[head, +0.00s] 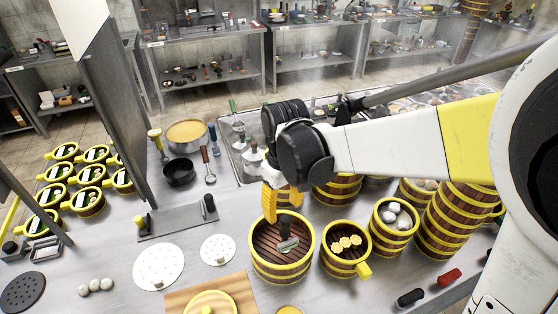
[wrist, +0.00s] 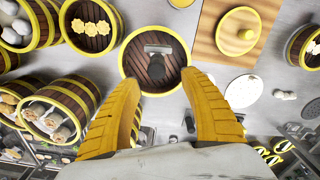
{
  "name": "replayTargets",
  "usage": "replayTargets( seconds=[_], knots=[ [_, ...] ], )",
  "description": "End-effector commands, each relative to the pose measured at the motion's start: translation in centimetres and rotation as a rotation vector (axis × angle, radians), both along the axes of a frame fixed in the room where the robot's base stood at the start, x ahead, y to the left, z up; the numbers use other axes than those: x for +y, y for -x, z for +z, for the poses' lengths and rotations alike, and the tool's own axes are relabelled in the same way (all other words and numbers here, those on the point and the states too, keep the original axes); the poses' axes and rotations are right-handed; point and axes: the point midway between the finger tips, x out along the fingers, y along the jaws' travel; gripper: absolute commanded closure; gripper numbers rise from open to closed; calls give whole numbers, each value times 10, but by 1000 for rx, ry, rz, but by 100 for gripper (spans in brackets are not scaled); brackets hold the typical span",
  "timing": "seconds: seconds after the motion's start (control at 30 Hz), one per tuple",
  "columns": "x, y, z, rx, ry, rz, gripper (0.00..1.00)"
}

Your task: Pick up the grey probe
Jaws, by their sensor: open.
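A tool with a flat grey head and a dark handle (head: 288,245) stands or leans inside a round wooden steamer with yellow rims (head: 267,270); it may be the grey probe. In the wrist view its grey head (wrist: 158,49) lies across the steamer floor, with the dark handle pointing toward me. My gripper (head: 283,209) is above this steamer, its yellow fingers apart. In the wrist view the open fingers (wrist: 159,78) stand either side of the handle's line, with nothing between them. I cannot tell the exact height gap.
A steamer with yellow flower-shaped pieces (head: 346,262) stands close to the right, with one of white buns (head: 395,222) and a tall steamer stack (head: 455,225) beyond. A wooden board (head: 180,300) and white perforated discs (head: 158,266) lie left. Red (head: 449,277) and black-handled items lie front right.

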Motion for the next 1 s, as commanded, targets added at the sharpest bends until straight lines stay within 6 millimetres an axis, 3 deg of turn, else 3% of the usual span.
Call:
replayTargets(
  seconds=[0.3,0.53,0.73,1.0],
  knots=[
    [1,-1,-46,7,2,7,48],
    [-1,0,-66,7,2,5,48],
    [-7,0,-98,6,2,6,48],
    [-7,0,-108,6,2,6,48]
  ],
)
